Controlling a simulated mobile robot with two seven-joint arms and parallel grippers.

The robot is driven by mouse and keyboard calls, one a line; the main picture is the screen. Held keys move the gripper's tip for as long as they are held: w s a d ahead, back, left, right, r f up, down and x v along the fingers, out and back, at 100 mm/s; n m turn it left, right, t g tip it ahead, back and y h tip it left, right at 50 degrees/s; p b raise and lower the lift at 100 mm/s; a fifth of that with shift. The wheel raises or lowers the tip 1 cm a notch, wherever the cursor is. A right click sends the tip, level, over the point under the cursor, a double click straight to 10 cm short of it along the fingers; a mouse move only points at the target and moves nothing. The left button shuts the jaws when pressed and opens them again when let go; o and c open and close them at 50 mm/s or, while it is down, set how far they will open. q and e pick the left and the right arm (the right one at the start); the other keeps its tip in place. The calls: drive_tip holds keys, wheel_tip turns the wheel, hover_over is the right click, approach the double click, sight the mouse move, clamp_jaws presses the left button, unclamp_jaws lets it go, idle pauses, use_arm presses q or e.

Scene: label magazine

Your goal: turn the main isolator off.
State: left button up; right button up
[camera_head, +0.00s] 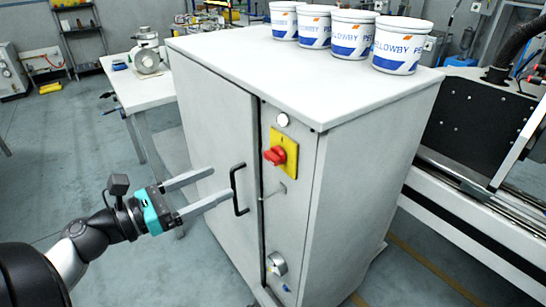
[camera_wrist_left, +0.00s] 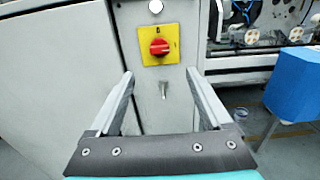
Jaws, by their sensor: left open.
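The main isolator is a red rotary knob (camera_head: 275,156) on a yellow plate (camera_head: 289,142), on the narrow front panel of a grey cabinet (camera_head: 330,170). In the left wrist view the red knob (camera_wrist_left: 159,47) sits on its yellow plate (camera_wrist_left: 171,35), above and between my fingers, and its grip looks roughly horizontal. My left gripper (camera_head: 222,184) is open and empty, to the left of the knob in the head view, near the black door handle (camera_head: 237,190). In the left wrist view its two fingers (camera_wrist_left: 159,85) are spread wide, apart from the knob. My right gripper is not in view.
A white round button or lamp (camera_head: 283,120) is above the plate and a small key-like latch (camera_wrist_left: 164,89) below it. Another round knob (camera_head: 277,264) is low on the panel. Several white tubs (camera_head: 351,36) stand on the cabinet top. A white table (camera_head: 150,92) stands behind; floor at left is clear.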

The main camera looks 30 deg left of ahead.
sight(269, 159)
use_arm(q)
drive_tip(key=p+x, duration=0.1)
drive_tip(key=x, duration=1.2)
drive_tip(key=shift+w, duration=0.3)
clamp_jaws()
